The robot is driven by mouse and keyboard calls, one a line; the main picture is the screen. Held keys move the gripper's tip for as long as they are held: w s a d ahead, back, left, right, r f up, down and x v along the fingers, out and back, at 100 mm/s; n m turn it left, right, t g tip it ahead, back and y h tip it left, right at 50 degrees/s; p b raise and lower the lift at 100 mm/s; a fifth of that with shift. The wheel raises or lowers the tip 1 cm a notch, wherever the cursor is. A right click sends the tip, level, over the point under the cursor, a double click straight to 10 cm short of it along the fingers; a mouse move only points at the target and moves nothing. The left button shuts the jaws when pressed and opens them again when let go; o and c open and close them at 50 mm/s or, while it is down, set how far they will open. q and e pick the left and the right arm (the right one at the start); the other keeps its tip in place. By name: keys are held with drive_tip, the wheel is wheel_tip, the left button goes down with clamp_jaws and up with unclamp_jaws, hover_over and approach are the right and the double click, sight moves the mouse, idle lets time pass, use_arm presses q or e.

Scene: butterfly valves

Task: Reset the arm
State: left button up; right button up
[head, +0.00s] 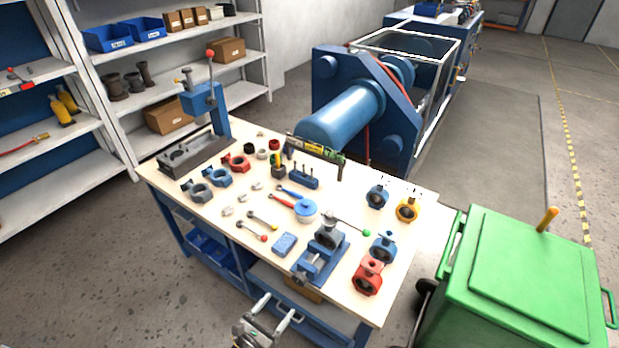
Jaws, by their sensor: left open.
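My left gripper (281,304) is at the bottom of the head view, in front of the workbench's near edge. Its two fingers are apart with nothing between them. The workbench (262,222) holds several butterfly valves. A grey valve (328,237) sits at the blue vise (318,264) near the front edge, beside a lever with a green knob (366,232). A red valve (368,276), two blue valves (377,197) (383,248) and a yellow valve (407,209) stand at the right. My right gripper is not in view.
A green wheeled bin (525,275) stands close to the bench's right side. A blue press (205,100) and loose tools occupy the bench top. A large blue machine (345,110) is behind, and shelves (110,62) are at left. Floor is open at lower left.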

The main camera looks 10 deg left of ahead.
use_arm(q)
drive_tip(key=s+f+m+g+y+b, duration=0.15)
drive_tip(key=s+f+m+g, duration=0.3)
drive_tip(key=f+m, duration=0.65)
drive_tip(key=s+f+m+g+y+b, duration=0.15)
drive_tip(key=s+f+m+g, duration=0.3)
drive_tip(key=f+m, duration=0.7)
drive_tip(key=s+a+f+m+g+y+b, duration=0.1)
drive_tip(key=s+a+f+m+g+b, duration=0.1)
drive_tip(key=s+f, duration=0.4)
drive_tip(key=s+a+f+m+g+y+b, duration=0.1)
drive_tip(key=s+a+f+m+g+b, duration=0.1)
drive_tip(key=s, duration=1)
drive_tip(key=s+a+f+m+g+y+b, duration=0.1)
drive_tip(key=s+a+f+m+g+b, duration=0.1)
drive_tip(key=s+a+f+m+b, duration=0.2)
drive_tip(key=s+a+f+m, duration=0.1)
drive_tip(key=s+f+m, duration=0.2)
drive_tip(key=s+f, duration=0.2)
drive_tip(key=shift+s+a+f+g+y, duration=0.15)
drive_tip(key=shift+s+f+g+y, duration=0.2)
drive_tip(key=shift+f, duration=0.35)
drive_tip(key=shift+m, duration=0.25)
